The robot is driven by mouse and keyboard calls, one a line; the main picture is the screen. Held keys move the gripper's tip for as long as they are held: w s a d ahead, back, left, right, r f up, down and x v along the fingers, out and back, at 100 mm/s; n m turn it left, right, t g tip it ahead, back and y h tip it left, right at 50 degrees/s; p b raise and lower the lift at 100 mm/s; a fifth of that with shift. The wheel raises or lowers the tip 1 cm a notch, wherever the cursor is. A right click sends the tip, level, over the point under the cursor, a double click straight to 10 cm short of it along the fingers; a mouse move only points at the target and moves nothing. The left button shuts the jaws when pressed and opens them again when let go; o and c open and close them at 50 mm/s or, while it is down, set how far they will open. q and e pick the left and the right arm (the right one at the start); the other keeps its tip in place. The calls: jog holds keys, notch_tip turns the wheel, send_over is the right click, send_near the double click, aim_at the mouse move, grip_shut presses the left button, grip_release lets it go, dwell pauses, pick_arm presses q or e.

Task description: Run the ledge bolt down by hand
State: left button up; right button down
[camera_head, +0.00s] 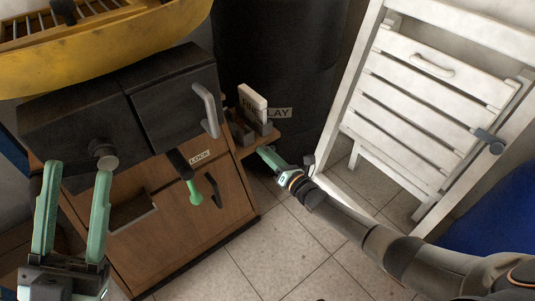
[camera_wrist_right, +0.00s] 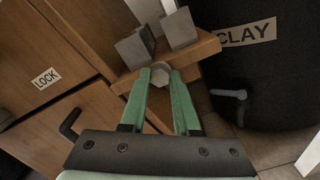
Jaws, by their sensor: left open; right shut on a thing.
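The pale hexagonal bolt head (camera_wrist_right: 160,76) is between the fingertips of my right gripper (camera_wrist_right: 161,78), which is shut on it at the edge of the small wooden ledge (camera_wrist_right: 201,53). How far the bolt sits into the ledge is hidden. In the head view my right gripper (camera_head: 266,152) is just below the ledge (camera_head: 268,136), and the bolt cannot be made out there. My left gripper (camera_head: 78,170) is open and empty in front of the dark-topped wooden cabinet (camera_head: 195,240).
Pale blocks (camera_head: 252,103) stand on the ledge, before a dark drum labelled CLAY (camera_head: 280,45). A white slatted frame (camera_head: 425,90) stands right. Tiled floor (camera_head: 300,240) lies below.

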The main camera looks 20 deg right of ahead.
jog(key=shift+s+f+n+b, duration=0.15)
jog(key=shift+n+b, duration=0.7)
jog(key=shift+n, duration=6.7)
jog(key=shift+w+f+n+b, duration=0.1)
jog(key=shift+n+b, duration=0.75)
jog(key=shift+n, duration=6.7)
jog(key=c, duration=1)
grip_release()
jog(key=shift+s, duration=0.1)
jog(key=o, duration=0.4)
jog(key=shift+r, duration=0.2)
jog(key=shift+c, duration=0.2)
